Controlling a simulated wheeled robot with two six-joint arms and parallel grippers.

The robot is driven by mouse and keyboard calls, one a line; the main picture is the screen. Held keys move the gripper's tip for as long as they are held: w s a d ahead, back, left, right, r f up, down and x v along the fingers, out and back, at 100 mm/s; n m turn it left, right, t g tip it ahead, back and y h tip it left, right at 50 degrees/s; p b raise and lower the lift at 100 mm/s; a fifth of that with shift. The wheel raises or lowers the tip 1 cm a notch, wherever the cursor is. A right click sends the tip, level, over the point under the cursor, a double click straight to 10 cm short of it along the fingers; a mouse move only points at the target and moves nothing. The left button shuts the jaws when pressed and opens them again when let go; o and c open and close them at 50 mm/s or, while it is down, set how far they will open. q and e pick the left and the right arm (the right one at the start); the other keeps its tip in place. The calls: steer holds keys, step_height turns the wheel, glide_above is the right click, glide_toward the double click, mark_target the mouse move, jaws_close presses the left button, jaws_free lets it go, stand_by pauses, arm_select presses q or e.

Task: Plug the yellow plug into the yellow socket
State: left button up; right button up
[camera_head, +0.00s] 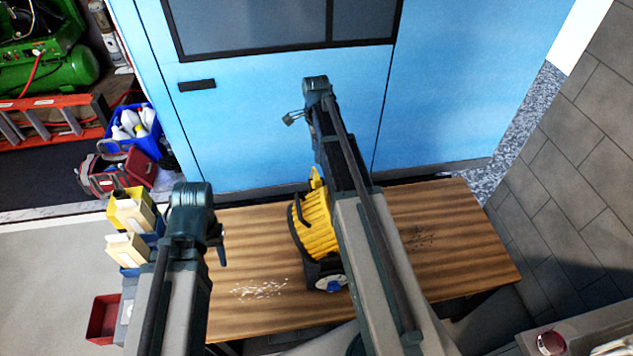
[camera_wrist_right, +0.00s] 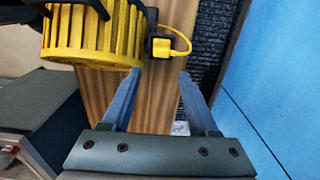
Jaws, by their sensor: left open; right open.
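A yellow ribbed machine (camera_head: 316,225) with black end parts stands on the wooden table, partly hidden behind my right arm. It also shows at the top left of the right wrist view (camera_wrist_right: 90,35). On its black side there is a small yellow block (camera_wrist_right: 161,47) with a looped yellow cord. I cannot tell whether this block is the plug or the socket. My right gripper (camera_wrist_right: 160,74) is open and empty, its fingertips just short of the block in the picture. It is small in the head view (camera_head: 293,118). My left gripper (camera_head: 221,250) is open over the table's left part.
Yellow and blue bins (camera_head: 128,205) and a red bin (camera_head: 103,318) stand left of the table. A tiled wall is at right.

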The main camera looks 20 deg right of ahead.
mark_target(317, 176)
step_height(317, 176, down, 9)
steer(key=b, duration=0.8)
steer(key=shift+r+b, duration=0.1)
steer(key=shift+b, duration=0.25)
steer(key=shift+r, duration=0.15)
steer(key=f+b, duration=0.5)
steer(key=shift+w+d+f, duration=0.1)
steer(key=shift+d+f, duration=0.1)
steer(key=shift+r, duration=0.1)
jaws_close()
